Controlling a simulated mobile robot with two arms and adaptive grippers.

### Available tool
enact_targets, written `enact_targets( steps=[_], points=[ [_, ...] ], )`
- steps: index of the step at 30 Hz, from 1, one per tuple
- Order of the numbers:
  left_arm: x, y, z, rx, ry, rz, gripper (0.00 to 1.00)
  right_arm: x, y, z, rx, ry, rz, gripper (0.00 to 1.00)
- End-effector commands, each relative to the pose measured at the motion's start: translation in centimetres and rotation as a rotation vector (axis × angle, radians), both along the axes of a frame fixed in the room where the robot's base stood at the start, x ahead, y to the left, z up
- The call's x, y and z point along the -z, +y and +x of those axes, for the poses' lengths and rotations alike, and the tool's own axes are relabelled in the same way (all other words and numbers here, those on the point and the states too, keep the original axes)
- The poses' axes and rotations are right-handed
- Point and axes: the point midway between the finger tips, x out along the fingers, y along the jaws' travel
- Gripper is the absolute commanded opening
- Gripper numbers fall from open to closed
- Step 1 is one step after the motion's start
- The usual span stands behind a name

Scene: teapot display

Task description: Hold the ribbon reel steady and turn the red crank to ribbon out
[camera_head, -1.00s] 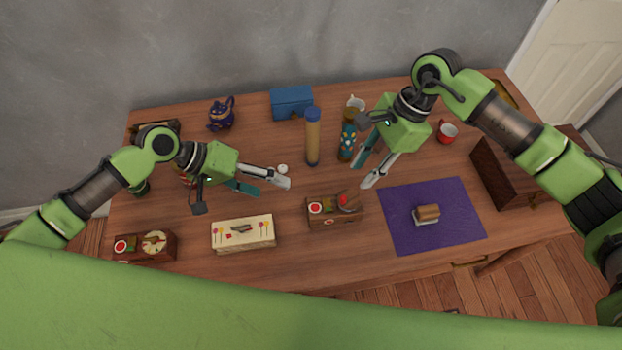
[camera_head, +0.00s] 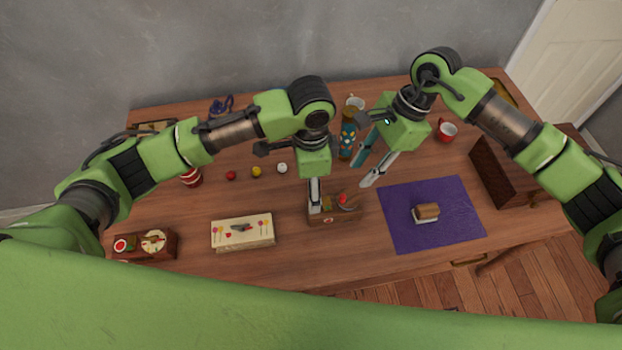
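A small wooden box (camera_head: 347,216) stands at the middle of the table. A red piece (camera_head: 342,199), perhaps the red crank, sits on its right part beside a brown rounded part. I cannot clearly make out the ribbon reel. One pale finger shows; the finger gap is hidden, and contact is unclear. My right gripper (camera_head: 363,174) is open and empty, behind and right of the box, fingers spread.
A purple mat (camera_head: 400,235) with a small brown-topped block (camera_head: 427,211) lies right. A cream box (camera_head: 243,233) and another wooden box (camera_head: 165,247) stand left. Small balls (camera_head: 256,172), a patterned bottle (camera_head: 348,138) and a red mug (camera_head: 446,131) are farther back.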

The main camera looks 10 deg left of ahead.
Motion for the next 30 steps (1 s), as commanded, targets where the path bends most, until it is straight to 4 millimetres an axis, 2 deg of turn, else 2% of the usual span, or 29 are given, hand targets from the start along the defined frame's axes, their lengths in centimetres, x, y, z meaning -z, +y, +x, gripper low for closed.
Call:
enact_targets(
  steps=[9, 15, 21, 30],
  points=[
    [6.4, 0.1, -0.1, -0.003, 0.003, 0.001, 0.65, 0.0, 0.0, 0.0, 0.0, 0.0, 0.0, 0.28],
    [9.7, 0.0, -0.1, -0.003, 0.003, -0.001, 0.65, 0.0, 0.0, 0.0, 0.0, 0.0, 0.0, 0.28],
    [11.4, 0.0, -0.1, -0.002, 0.003, -0.002, 0.65, 0.0, 0.0, 0.0, 0.0, 0.0, 0.0, 0.28],
    [11.8, 0.0, -0.1, -0.003, 0.001, -0.002, 0.65, 0.0, 0.0, 0.0, 0.0, 0.0, 0.0, 0.28]
  ],
)
